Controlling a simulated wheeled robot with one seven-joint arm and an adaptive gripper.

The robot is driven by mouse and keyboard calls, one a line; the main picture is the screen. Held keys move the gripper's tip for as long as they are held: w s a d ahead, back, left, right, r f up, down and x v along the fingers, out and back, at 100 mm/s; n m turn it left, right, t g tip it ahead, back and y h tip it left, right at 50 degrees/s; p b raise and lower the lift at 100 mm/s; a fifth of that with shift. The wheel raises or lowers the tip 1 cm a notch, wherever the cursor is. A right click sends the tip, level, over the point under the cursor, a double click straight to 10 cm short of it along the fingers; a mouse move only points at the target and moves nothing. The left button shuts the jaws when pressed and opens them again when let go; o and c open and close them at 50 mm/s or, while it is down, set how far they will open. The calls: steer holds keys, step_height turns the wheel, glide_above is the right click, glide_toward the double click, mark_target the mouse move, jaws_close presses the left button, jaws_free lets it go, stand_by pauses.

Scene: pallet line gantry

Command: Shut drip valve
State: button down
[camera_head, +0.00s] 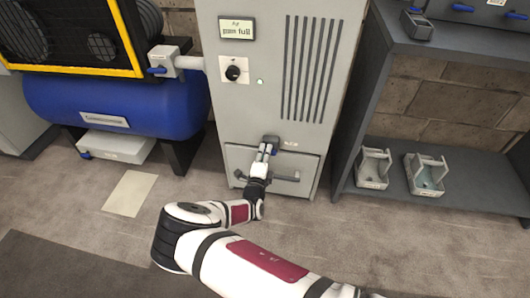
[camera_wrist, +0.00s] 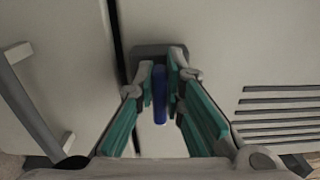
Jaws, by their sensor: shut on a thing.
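A dark grey valve body (camera_head: 271,140) is on the front of the grey cabinet (camera_head: 250,110), low down near the upper edge of its lower panel. It also shows in the wrist view (camera_wrist: 150,50). Its blue lever (camera_wrist: 159,95) sticks out toward the wrist camera. My gripper (camera_head: 266,150) is at this valve, and in the wrist view my gripper (camera_wrist: 160,78) has its fingertips closed on either side of the blue lever. The head view largely hides the lever behind my gripper. A small label beside the valve is too small to read.
A bar handle (camera_head: 288,179) crosses the lower panel beside my gripper. A blue tank (camera_head: 110,105) stands left, with a blue-levered valve (camera_head: 160,69) above it and a white box (camera_head: 117,146) below. A dark shelf unit (camera_head: 440,188) holding two small trays stands right.

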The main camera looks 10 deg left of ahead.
steer(key=shift+f, duration=0.1)
stand_by(0.5)
steer(key=c, duration=1.7)
jaws_free()
steer(key=shift+o, duration=0.2)
steer(key=s, duration=1.2)
steer(key=shift+a, duration=0.15)
